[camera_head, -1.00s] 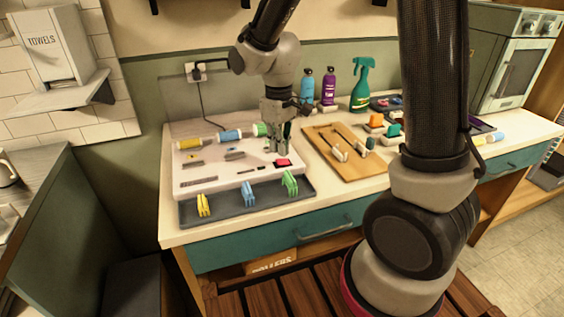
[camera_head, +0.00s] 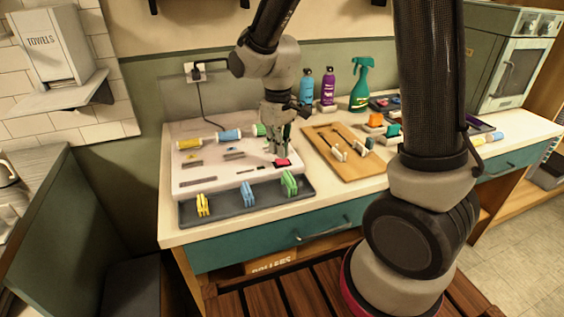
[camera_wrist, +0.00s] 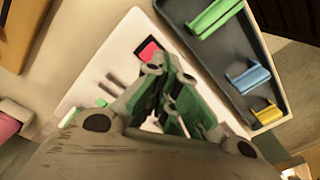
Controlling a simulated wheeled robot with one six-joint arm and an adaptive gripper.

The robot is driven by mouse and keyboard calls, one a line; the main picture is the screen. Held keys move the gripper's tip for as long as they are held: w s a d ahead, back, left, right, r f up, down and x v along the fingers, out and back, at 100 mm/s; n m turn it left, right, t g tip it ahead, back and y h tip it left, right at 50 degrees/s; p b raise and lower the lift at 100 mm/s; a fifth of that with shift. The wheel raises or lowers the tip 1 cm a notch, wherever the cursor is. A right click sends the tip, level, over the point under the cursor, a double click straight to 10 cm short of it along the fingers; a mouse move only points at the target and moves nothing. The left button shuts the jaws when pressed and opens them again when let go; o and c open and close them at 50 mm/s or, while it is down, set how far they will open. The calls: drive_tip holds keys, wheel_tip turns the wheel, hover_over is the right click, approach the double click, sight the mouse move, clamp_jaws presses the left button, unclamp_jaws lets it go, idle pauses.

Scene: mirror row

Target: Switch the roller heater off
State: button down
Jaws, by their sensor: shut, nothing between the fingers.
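The roller heater (camera_head: 222,174) is a white, low box on the counter with yellow, blue and green rollers along its back. Its red switch (camera_head: 282,162) sits near its right front corner. The switch also shows in the wrist view as a red patch in a black frame (camera_wrist: 148,50). My gripper (camera_head: 281,154) points down right at the switch, its fingers shut and empty. In the wrist view my gripper (camera_wrist: 158,68) has its tips just beside the red patch. I cannot tell whether they touch it.
A dark tray (camera_head: 225,208) with yellow, blue and green clips lies along the heater's front. A wooden board (camera_head: 343,160) with clips lies to the right. Spray bottles (camera_head: 361,85) stand behind. A cord runs to the wall outlet (camera_head: 196,72).

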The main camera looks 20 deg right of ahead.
sight(279, 161)
drive_tip(key=shift+f, duration=1.15)
idle(0.9)
drive_tip(key=shift+r, duration=3.5)
drive_tip(key=s+d+r+m+t, duration=0.2)
drive_tip(key=s+d+r, duration=0.4)
drive_tip(key=s, duration=0.3)
drive_tip(key=s+d+r+m+t, duration=0.2)
drive_tip(key=s+d+r+m, duration=0.2)
drive_tip(key=s+d, duration=0.5)
drive_tip(key=v, duration=0.2)
drive_tip(key=shift+s+r, duration=0.15)
drive_tip(key=shift+r, duration=0.1)
drive_tip(key=shift+a, duration=0.1)
